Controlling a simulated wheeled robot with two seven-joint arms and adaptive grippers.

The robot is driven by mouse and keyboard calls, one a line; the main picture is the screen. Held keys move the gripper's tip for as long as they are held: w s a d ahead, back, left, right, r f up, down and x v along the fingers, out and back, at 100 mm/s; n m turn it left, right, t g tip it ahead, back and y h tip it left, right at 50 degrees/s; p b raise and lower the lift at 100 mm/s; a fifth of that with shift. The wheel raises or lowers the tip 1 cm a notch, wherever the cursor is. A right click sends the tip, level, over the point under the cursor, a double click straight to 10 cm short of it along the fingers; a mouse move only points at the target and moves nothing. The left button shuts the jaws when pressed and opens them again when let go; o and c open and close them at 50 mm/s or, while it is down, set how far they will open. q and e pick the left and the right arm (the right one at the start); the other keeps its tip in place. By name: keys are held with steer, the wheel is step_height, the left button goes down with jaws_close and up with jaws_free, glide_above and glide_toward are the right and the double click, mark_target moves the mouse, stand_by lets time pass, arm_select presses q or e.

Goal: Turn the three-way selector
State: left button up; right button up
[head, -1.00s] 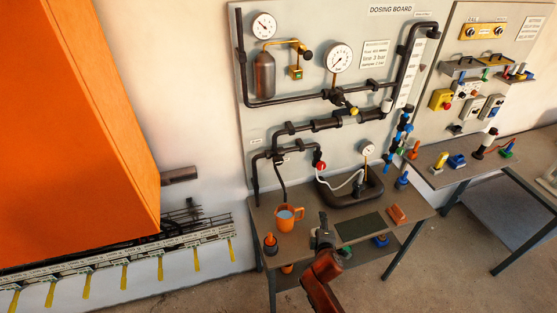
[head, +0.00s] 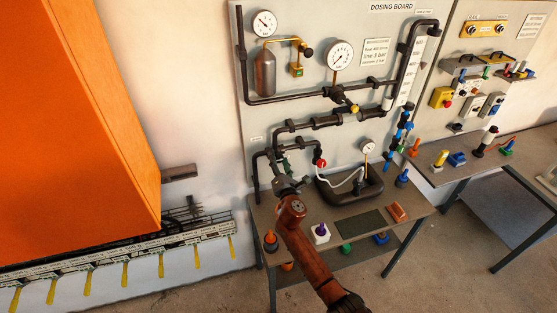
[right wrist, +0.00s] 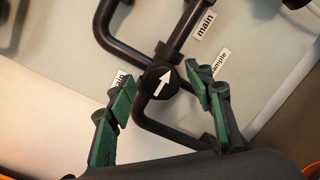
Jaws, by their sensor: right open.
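The three-way selector (right wrist: 160,82) is a dark round knob with a white arrow in the right wrist view. Its arrow points up and to the right, toward the label "main" (right wrist: 205,24). A "sample" label (right wrist: 220,62) sits to its right, and a partly covered label ending in "in" (right wrist: 118,80) to its left. My right gripper (right wrist: 163,95) is open, its green-padded fingers on either side of the knob and apart from it in the picture. In the head view the right gripper (head: 285,172) is at the board's lower-left piping and hides much of it.
Dark pipes (head: 285,100) and gauges (head: 339,55) cover the dosing board. The bench (head: 262,207) below carries a hose stand (head: 375,192), a dark green mat (head: 360,225) and a white-and-purple item (head: 320,233). An orange cabinet (head: 70,110) stands at the left.

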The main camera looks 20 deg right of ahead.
steer(key=shift+w+d, duration=0.1)
steer(key=shift+w, duration=0.35)
steer(key=c, duration=1.2)
